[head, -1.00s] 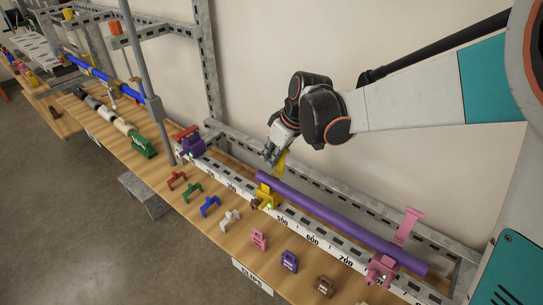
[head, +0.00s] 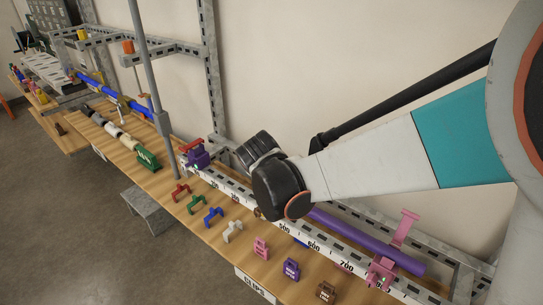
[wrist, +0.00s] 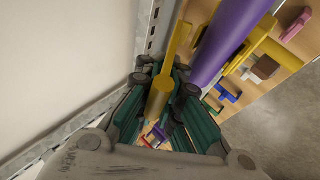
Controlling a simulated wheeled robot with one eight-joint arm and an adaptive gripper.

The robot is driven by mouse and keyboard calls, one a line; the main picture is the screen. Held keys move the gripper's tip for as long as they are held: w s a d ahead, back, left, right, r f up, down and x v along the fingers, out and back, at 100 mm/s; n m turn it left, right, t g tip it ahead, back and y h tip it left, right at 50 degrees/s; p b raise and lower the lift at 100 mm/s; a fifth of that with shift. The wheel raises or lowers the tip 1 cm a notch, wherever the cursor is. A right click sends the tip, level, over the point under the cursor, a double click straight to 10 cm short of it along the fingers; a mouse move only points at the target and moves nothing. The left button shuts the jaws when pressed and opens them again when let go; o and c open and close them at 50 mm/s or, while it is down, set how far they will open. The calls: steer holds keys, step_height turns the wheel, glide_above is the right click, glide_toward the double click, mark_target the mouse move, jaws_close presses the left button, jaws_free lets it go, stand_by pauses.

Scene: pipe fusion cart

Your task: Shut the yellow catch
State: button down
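In the wrist view, the yellow catch (wrist: 175,45) is a long lever with a thick rounded end. That end lies between the two fingers of my gripper (wrist: 164,86). The fingers stand apart on either side of it; I cannot tell whether either touches it. The yellow clamp body (wrist: 262,47) crosses the purple pipe (wrist: 229,38) to the right of the lever. In the head view, my wrist and arm hide the catch and my gripper. The purple pipe (head: 365,241) lies along the white scaled rail (head: 330,253).
A pink clamp (head: 381,272) with a raised pink lever (head: 405,227) stands at the pipe's right end. A purple clamp (head: 197,155) stands at the rail's left. Several coloured clips, including a white one (head: 233,230), lie along the bench front. A grey wall is behind.

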steer(key=shift+t, duration=0.4)
steer(key=shift+s+a+h, duration=0.1)
steer(key=shift+s+h, duration=0.05)
steer(key=shift+h, duration=0.15)
steer(key=c, duration=1.8)
jaws_free()
steer(key=shift+s, duration=0.1)
steer(key=shift+o, duration=0.2)
steer(key=v, duration=0.8)
